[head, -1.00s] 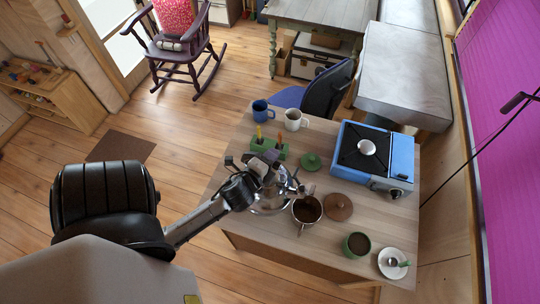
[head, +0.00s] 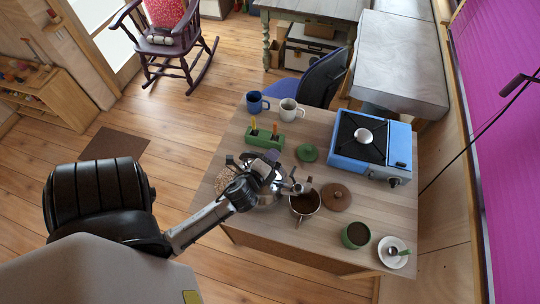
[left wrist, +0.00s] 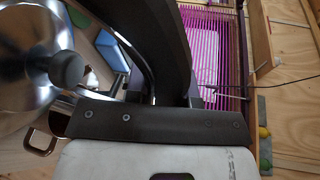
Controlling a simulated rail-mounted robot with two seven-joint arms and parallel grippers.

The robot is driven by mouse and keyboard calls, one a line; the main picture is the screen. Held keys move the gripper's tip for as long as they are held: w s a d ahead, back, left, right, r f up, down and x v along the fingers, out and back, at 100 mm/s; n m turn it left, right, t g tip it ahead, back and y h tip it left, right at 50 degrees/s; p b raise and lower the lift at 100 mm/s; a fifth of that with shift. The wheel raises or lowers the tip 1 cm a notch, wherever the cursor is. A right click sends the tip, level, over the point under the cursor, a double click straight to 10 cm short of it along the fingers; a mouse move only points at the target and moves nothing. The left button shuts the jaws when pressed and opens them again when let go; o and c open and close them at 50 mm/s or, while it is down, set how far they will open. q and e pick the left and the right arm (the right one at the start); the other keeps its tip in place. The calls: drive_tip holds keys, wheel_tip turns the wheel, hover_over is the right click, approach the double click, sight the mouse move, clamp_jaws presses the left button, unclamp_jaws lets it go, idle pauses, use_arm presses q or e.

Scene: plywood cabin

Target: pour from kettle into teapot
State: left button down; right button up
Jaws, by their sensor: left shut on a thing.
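A shiny metal kettle (head: 268,196) is in the grasp of my left gripper (head: 262,174) near the table's left side. The kettle's spout end points right, close to the rim of an open vessel with brown contents (head: 304,204), which appears to be the teapot. No stream is visible. In the left wrist view the kettle's polished body (left wrist: 25,75) and dark knob fill the left, with its black handle beside my gripper. I cannot tell how far the kettle is tilted or whether its spout touches the rim. My right gripper is out of view.
A brown round lid or disc (head: 336,197), a green lid (head: 308,153), a green cup (head: 356,235) and a white saucer (head: 394,252) are nearby. A green holder (head: 264,138), a blue mug (head: 257,103), a white mug (head: 290,110) and a blue stove (head: 395,152) stand farther back.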

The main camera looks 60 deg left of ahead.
use_arm(q)
drive_tip(key=shift+w+f, duration=0.1)
drive_tip(key=w+d+m+p, duration=0.1)
drive_tip(key=w+d+r+m+p, duration=0.1)
drive_tip(key=p, duration=0.1)
drive_tip(key=shift+d+r+g+y, duration=0.2)
drive_tip(key=shift+r+g+y, duration=0.1)
idle(0.4)
drive_tip(key=shift+s+a+f, duration=0.15)
drive_tip(key=shift+s+a, duration=0.05)
drive_tip(key=shift+a, duration=0.05)
drive_tip(key=shift+s+a+f+n, duration=0.1)
drive_tip(key=shift+s+a+n, duration=0.05)
drive_tip(key=shift+n, duration=0.15)
idle(0.6)
idle(0.8)
